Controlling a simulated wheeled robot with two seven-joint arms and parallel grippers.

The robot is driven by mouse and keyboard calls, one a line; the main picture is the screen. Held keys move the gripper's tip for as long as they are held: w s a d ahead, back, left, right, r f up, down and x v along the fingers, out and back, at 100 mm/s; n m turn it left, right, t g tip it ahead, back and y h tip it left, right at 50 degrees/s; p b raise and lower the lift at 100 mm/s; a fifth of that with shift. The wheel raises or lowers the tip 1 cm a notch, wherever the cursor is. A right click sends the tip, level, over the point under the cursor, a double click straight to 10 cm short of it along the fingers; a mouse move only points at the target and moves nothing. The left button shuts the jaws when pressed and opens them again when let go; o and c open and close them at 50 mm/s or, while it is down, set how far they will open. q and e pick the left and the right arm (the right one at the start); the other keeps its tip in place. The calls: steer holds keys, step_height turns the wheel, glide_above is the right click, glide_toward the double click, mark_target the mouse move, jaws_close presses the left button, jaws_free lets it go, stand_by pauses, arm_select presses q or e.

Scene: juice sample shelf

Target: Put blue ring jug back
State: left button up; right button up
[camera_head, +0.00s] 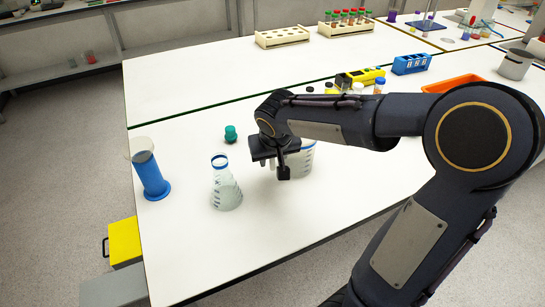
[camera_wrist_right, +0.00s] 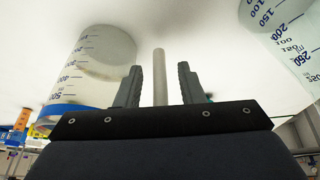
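The blue ring jug (camera_head: 303,160), a clear graduated vessel with a blue band at its rim, stands upright on the white table, partly hidden behind my right gripper (camera_head: 270,163). In the right wrist view, the jug (camera_wrist_right: 95,65) is to the left of the fingers and apart from them. My right gripper (camera_wrist_right: 159,85) is open there, with a pale upright rod (camera_wrist_right: 159,70) showing between the fingers. I cannot tell whether the rod is between them or beyond them. My left gripper is not in view.
A conical flask (camera_head: 226,190) with a blue rim stands left of the right gripper, near a blue cylinder (camera_head: 152,178) and a green stopper (camera_head: 230,134). An orange tray (camera_head: 453,83), blue rack (camera_head: 411,64) and tube racks (camera_head: 346,25) are farther back.

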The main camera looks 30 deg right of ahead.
steer(key=v, duration=1.1)
steer(key=s+a+f+y, duration=0.2)
steer(key=s+a+f, duration=0.1)
steer(key=s, duration=0.5)
steer(key=s+a+f+n+t+y, duration=0.1)
steer(key=s+a+f+y, duration=0.2)
steer(key=s, duration=0.6)
step_height(320, 180, down, 3)
steer(key=shift+a+r+n+y+p, duration=0.3)
steer(key=shift+a+p, duration=0.1)
steer(key=shift+a, duration=0.2)
steer(key=shift+s+t, duration=0.2)
steer(key=shift+t, duration=0.1)
